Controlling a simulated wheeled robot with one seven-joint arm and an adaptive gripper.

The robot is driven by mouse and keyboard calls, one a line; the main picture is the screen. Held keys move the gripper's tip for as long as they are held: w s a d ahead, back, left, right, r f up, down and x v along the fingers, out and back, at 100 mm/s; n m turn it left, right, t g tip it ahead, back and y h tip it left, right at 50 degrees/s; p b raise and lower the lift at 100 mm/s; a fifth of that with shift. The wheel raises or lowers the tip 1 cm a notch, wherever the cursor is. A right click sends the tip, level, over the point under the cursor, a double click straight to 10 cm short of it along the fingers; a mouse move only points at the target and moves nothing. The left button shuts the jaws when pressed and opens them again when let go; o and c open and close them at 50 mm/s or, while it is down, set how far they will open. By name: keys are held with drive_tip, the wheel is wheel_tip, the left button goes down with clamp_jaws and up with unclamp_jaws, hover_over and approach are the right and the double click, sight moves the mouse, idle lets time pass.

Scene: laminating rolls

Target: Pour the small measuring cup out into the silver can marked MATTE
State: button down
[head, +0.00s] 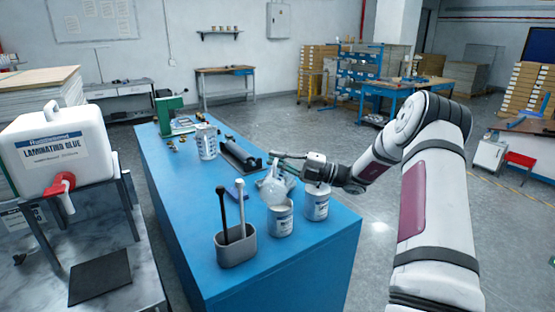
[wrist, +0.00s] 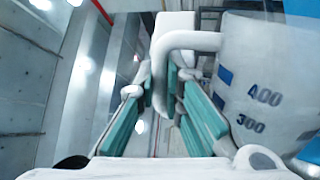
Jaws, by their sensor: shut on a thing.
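My gripper (head: 287,163) is shut on the handle of a whitish measuring cup (head: 272,188) and holds it above the table. The wrist view shows the gripper's teal pads (wrist: 165,100) on either side of the white handle (wrist: 190,40), with the cup's wall (wrist: 262,85) and its printed marks to the right. The cup looks tilted, just above the front silver can (head: 280,220). A second silver can (head: 317,204) stands to its right, below my wrist. Both cans are upright; their labels are too small to read. I cannot see any liquid flowing.
A grey holder (head: 236,250) with a black and a white stick stands front left of the cans. A larger marked measuring cup (head: 206,142), a dark roller (head: 240,158) and a green device (head: 172,115) stand farther back. The blue table's (head: 190,215) left side is clear.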

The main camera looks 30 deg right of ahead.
sight(282, 187)
drive_tip(key=shift+s+a+f+n+g+y+p, duration=0.2)
drive_tip(key=shift+s+a+f+n+p, duration=0.15)
drive_tip(key=shift+s+a+n, duration=0.4)
drive_tip(key=shift+s+a+f+n+g+y+p, duration=0.1)
drive_tip(key=shift+s+a+f+n+g+p, duration=0.25)
drive_tip(key=shift+n, duration=0.7)
drive_tip(key=shift+s+a+f, duration=0.1)
drive_tip(key=shift+s+f, duration=0.05)
drive_tip(key=shift+s+a+f+n+g+y, duration=0.15)
drive_tip(key=shift+s+a+f+n, duration=0.45)
drive_tip(key=shift+n, duration=0.3)
drive_tip(key=shift+s+a+f+n+g+y, duration=0.15)
drive_tip(key=shift+s+a+f+n, duration=0.25)
drive_tip(key=shift+f+n, duration=0.4)
drive_tip(key=shift+r, duration=0.15)
drive_tip(key=shift+s+a+f+n+p, duration=0.15)
drive_tip(key=shift+s+a+n+p, duration=0.1)
drive_tip(key=shift+n, duration=0.4)
drive_tip(key=shift+s+a+f+n+p, duration=0.15)
drive_tip(key=shift+s+a+n, duration=0.1)
drive_tip(key=shift+n, duration=0.4)
drive_tip(key=shift+s+a+f+n+g, duration=0.25)
drive_tip(key=shift+n+g, duration=0.1)
drive_tip(key=shift+n, duration=0.25)
